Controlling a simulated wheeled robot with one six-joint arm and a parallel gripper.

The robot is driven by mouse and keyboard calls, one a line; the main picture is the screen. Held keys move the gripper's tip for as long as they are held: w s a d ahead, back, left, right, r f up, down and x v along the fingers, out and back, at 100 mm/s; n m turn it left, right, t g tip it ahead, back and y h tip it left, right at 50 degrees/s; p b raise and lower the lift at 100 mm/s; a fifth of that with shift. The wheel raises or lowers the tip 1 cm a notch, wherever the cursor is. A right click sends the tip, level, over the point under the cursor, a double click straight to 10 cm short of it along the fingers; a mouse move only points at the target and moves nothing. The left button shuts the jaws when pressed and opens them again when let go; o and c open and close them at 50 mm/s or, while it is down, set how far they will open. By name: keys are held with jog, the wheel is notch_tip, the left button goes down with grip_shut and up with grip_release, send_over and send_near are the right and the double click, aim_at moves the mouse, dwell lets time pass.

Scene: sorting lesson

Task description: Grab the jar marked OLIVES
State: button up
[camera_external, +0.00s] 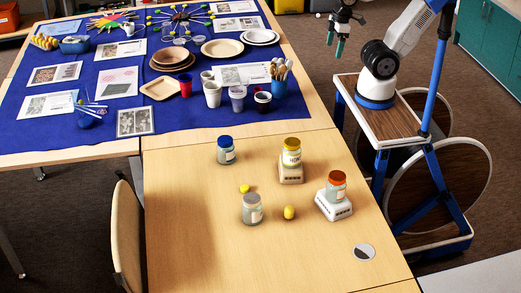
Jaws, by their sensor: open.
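Several jars stand upright on the bare wooden table. One has a blue lid (225,150), one a grey lid (252,210). A jar with a yellow lid (291,155) stands on a pale block and its label seems to begin with "HON". A jar with an orange-red lid (336,187) stands on a white block (334,208). The other labels are turned away or too small to read, so I cannot tell which jar is marked OLIVES. My gripper (336,43) is open and empty, high at the top right, well away from all the jars.
Two small yellow objects (289,212) lie among the jars. A black-and-white disc (364,252) lies near the right edge. A blue cloth (100,60) with plates, cups and papers covers the table behind. A chair (126,235) stands at left. The front left tabletop is clear.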

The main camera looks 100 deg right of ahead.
jog(key=w+a+f+t, duration=0.1)
jog(key=w+f, duration=0.1)
jog(key=w, duration=0.6)
jog(key=w+a+f+t, duration=0.1)
jog(key=w+f+t, duration=0.15)
jog(key=w, duration=0.45)
jog(key=n+t+y, duration=0.2)
jog(key=t, duration=0.3)
send_near(226, 147)
jog(key=s+d+r, duration=0.3)
jog(key=d, duration=0.4)
jog(key=w+a+f+t, duration=0.1)
jog(key=f, duration=0.2)
jog(key=w+a+f+t, duration=0.1)
jog(key=f, duration=0.2)
jog(key=w+a+f+t+y, duration=0.1)
jog(key=a+f, duration=0.1)
jog(key=f, duration=0.1)
jog(key=shift+w+n, duration=0.1)
jog(key=shift+n, duration=0.3)
jog(key=x, duration=0.7)
jog(key=shift+w+a, duration=0.1)
jog(key=shift+w, duration=0.25)
jog(key=c, duration=1.2)
